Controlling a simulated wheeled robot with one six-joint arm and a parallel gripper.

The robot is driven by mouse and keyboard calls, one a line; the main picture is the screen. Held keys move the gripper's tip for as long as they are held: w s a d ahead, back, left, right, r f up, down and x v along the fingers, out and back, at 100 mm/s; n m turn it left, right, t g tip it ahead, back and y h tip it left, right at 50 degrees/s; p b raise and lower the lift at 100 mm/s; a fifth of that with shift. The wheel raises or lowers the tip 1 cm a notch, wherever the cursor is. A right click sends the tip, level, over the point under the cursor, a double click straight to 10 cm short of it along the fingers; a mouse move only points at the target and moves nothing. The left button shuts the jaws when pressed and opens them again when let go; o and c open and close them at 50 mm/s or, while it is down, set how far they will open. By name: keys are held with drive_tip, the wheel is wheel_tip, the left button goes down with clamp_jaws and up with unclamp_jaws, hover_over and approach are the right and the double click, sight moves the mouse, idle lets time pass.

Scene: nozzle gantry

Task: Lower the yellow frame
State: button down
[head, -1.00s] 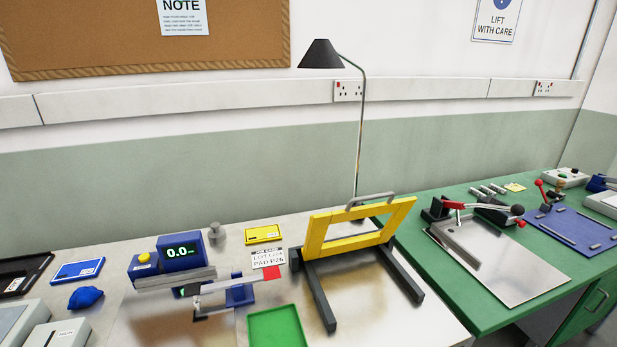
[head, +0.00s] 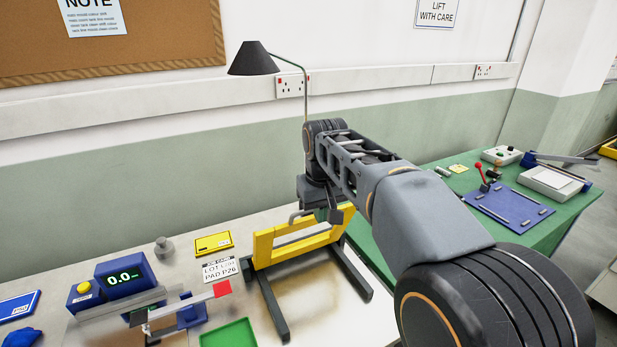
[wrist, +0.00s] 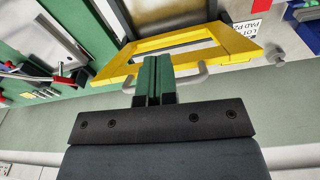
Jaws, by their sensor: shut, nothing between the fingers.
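The yellow frame (head: 263,251) is raised and leans tilted above its dark base bars (head: 272,308). It also shows in the wrist view (wrist: 245,47). A grey handle (head: 293,217) sits on its top edge; both ends of the handle show in the wrist view (wrist: 204,74). My gripper (head: 328,213) is at the handle at the top of the frame. In the wrist view its green fingers (wrist: 154,66) are together with nothing between them and cover the middle of the handle. I cannot tell whether they touch it.
A green tray (head: 230,334), a scale with display (head: 125,277) and a yellow card (head: 213,243) lie left of the frame. A desk lamp (head: 254,60) stands behind. A green bench (head: 450,190) with a blue plate (head: 507,210) is to the right, partly behind my arm.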

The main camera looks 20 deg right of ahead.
drive_tip(key=w+a+r+n+g+p, duration=0.1)
drive_tip(key=w+r+g+p, duration=0.2)
drive_tip(key=w+r+p, duration=0.65)
drive_tip(key=b, duration=0.7)
hover_over(312, 216)
drive_tip(key=shift+a+f, duration=0.15)
drive_tip(key=shift+f, duration=4.85)
drive_tip(key=shift+f+b, duration=0.1)
drive_tip(key=shift+b, duration=0.2)
